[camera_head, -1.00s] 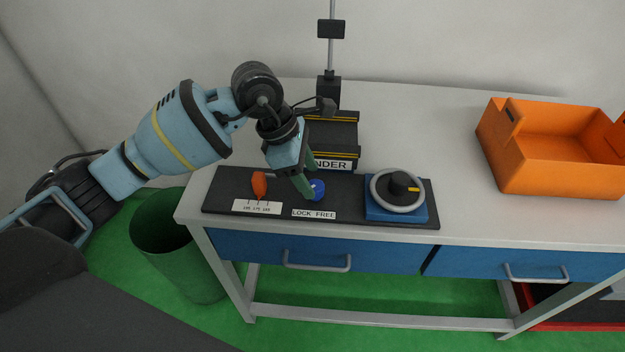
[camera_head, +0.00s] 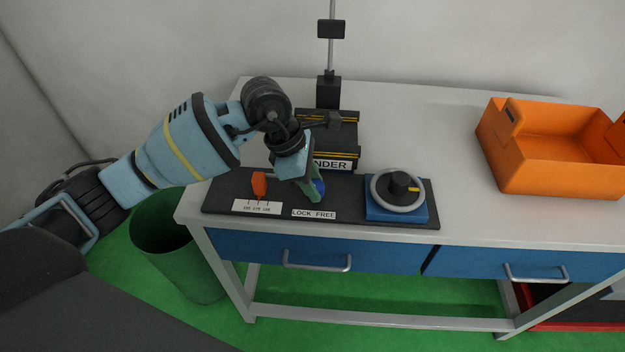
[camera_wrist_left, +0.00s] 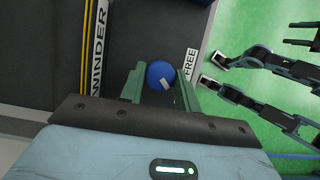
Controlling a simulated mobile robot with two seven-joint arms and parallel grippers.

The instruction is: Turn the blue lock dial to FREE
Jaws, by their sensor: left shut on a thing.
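The blue lock dial (camera_head: 320,186) sits on the dark panel (camera_head: 348,200) behind the LOCK FREE label (camera_head: 313,214). It is partly hidden by my left gripper (camera_head: 313,192) in the head view. In the left wrist view the round dial (camera_wrist_left: 160,72) lies between the two green fingers, which are shut on it. A white mark on the dial's face points towards the lower right of that view. The word FREE (camera_wrist_left: 191,62) shows beside the dial there; LOCK is hidden behind a finger.
An orange lever (camera_head: 259,185) over a scale stands left of the dial. A ring handwheel on a blue base (camera_head: 397,212) stands to the right. The black winder block (camera_head: 330,140) and its post are behind. An orange crate (camera_head: 545,165) is far right.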

